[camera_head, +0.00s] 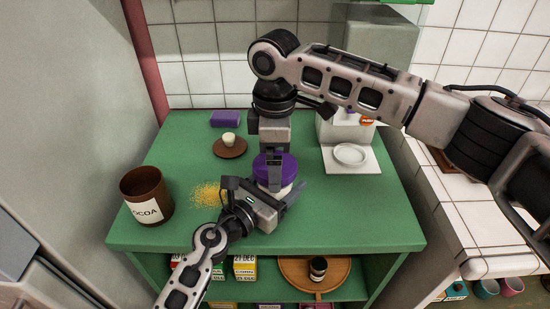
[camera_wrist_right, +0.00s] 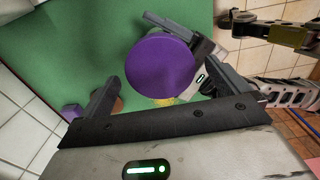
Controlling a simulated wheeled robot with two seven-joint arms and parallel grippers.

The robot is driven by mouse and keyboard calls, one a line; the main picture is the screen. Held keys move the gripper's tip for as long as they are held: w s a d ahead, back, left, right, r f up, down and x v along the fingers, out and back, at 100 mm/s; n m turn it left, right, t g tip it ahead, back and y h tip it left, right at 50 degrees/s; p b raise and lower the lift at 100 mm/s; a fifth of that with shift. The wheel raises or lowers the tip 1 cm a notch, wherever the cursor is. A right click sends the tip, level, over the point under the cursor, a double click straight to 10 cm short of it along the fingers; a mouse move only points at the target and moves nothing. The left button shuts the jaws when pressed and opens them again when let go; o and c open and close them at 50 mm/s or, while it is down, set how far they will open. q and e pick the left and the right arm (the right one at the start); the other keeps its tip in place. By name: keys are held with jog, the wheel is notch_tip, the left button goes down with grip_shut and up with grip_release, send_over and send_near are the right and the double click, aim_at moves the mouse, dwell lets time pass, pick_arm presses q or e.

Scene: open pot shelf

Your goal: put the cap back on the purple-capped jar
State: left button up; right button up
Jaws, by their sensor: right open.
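The purple-capped jar (camera_head: 286,186) stands on the green worktop, its pale body mostly hidden. Its purple cap (camera_head: 262,166) sits over the jar's top; whether it is fully seated I cannot tell. In the right wrist view the cap (camera_wrist_right: 160,65) is a round purple disc. My right gripper (camera_head: 273,172) comes down from above, open, its fingers on either side of the cap and apart from it in the right wrist view. My left gripper (camera_head: 276,192) reaches in from the front left, its fingers around the jar body below the cap.
A brown cocoa tin (camera_head: 147,195) and spilled yellow powder (camera_head: 207,194) lie to the left. Behind are a purple block (camera_head: 225,118) and a brown saucer (camera_head: 230,148) with a small pale item. A white machine (camera_head: 350,155) stands back right. The worktop's front right is clear.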

notch_tip(320, 180, up, 11)
dwell(0.3)
pick_arm(q)
jog(key=o, duration=2)
jog(key=shift+c, duration=0.2)
jog(key=b+v, duration=0.2)
jog(key=v, duration=1.3)
jog(key=shift+f, duration=0.1)
jog(key=shift+s+a, duration=0.25)
jog(key=shift+s, duration=0.15)
pick_arm(e)
notch_tip(320, 180, down, 2)
jog(key=shift+f, duration=0.25)
